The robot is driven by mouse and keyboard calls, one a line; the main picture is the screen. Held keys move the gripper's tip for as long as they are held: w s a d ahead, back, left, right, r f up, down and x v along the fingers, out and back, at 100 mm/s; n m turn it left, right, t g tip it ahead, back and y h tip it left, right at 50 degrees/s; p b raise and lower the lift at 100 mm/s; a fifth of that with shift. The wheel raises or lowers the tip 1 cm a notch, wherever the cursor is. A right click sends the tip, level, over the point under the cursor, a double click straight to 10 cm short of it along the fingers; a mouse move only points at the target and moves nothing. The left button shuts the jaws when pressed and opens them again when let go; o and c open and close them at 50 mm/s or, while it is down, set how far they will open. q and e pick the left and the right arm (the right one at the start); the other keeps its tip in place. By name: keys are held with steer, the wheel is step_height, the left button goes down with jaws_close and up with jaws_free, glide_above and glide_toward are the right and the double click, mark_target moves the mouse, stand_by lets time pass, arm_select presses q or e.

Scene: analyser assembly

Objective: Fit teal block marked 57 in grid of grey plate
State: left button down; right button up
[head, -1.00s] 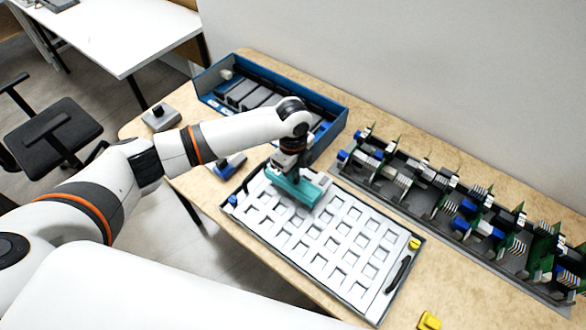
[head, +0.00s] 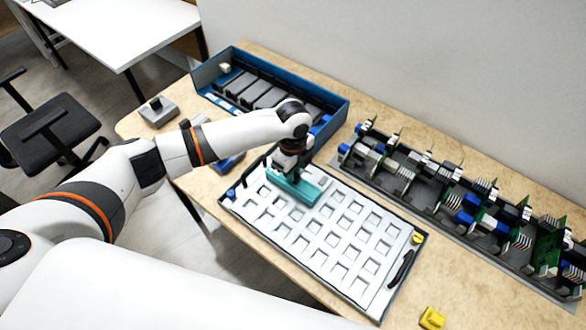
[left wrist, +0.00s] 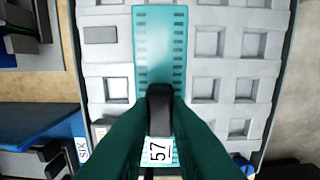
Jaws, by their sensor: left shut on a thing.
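The long teal block (head: 293,188) is at the far left end of the grey plate (head: 372,262), over its grid of square recesses. My left gripper (head: 290,166) is above it, shut on its middle. In the left wrist view the teal block (left wrist: 160,40) runs along a column of the grid, roughly in line with it, with a white label marked 57 at the near end. The gripper's dark fingers (left wrist: 160,105) close around a black part on top of the block. The block's underside is hidden, so I cannot tell whether it is seated or just above the grid. My right gripper is out of view.
A blue bin (head: 335,128) with grey modules stands behind the plate. A long rack of circuit boards (head: 415,190) lies to the right. A grey block (head: 158,112) sits at the table's left end. A yellow piece (head: 431,318) lies near the front edge.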

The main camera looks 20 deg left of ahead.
arm_select(q)
steer(key=shift+f, duration=0.25)
stand_by(0.4)
steer(key=c, duration=1.3)
jaws_free()
steer(key=c, duration=0.3)
steer(key=shift+c, duration=0.2)
steer(key=shift+r+p, duration=0.2)
steer(key=shift+p, duration=0.15)
steer(key=shift+r+p, duration=1.8)
steer(key=shift+p, duration=0.2)
